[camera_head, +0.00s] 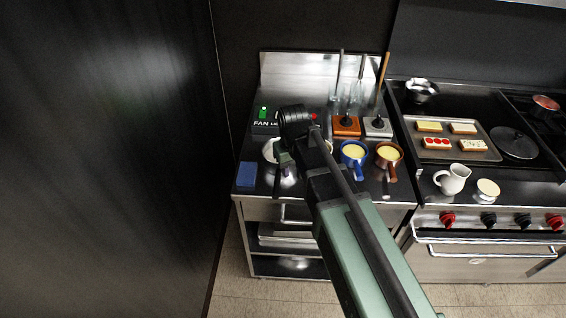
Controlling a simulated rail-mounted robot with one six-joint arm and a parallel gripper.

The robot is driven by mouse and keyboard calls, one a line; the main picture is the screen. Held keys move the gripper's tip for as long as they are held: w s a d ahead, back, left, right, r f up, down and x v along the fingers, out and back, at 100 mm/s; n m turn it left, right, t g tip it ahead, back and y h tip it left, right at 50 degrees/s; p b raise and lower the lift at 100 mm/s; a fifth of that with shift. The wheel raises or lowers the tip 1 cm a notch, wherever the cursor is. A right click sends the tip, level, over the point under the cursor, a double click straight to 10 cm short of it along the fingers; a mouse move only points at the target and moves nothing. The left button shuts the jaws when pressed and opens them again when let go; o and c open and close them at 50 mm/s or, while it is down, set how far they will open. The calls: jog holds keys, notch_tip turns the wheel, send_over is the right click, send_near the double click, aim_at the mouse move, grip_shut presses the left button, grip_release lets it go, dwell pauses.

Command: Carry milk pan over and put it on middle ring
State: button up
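I cannot tell for sure which vessel is the milk pan. A blue small pan (354,153) and a brown small pan (388,154), both with pale yellow contents, stand on the steel counter to the right of my arm. A pale round vessel (269,150) stands left of my wrist, partly covered by it. Another pale rim shows just behind my arm, mostly hidden. My gripper (282,176) points down over the left part of the counter, at the pale vessel. Its fingers are too small and dark to show whether they hold it. No middle ring can be made out clearly.
A blue block (247,175) lies at the counter's left edge.

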aim_at(270, 172)
jog(key=w+a+n, duration=0.1)
jog(key=w+a, duration=0.1)
jog(key=w, duration=0.1)
jog(key=w+a+n, duration=0.2)
jog(key=w+a, duration=0.1)
jog(key=w, duration=0.1)
jog(key=w+a+n, duration=0.1)
jog(key=w+a, duration=0.1)
jog(key=w, duration=0.2)
jog(key=shift+a+r, duration=0.1)
jog(key=shift+a, duration=0.1)
jog(key=shift+s+d+n, duration=0.15)
jog(key=shift+n, duration=0.65)
jog(key=shift+s+d, duration=0.1)
jog(key=shift+d, duration=0.05)
jog(key=shift+s+f, duration=0.1)
jog(key=shift+f, duration=0.1)
jog(key=f+b, duration=1)
jog(key=b, duration=0.1)
jog(key=shift+w+d+f, duration=0.15)
jog(key=shift+w+f, duration=0.05)
jog(key=shift+f, duration=0.2)
jog(key=shift+r, duration=0.25)
grip_shut()
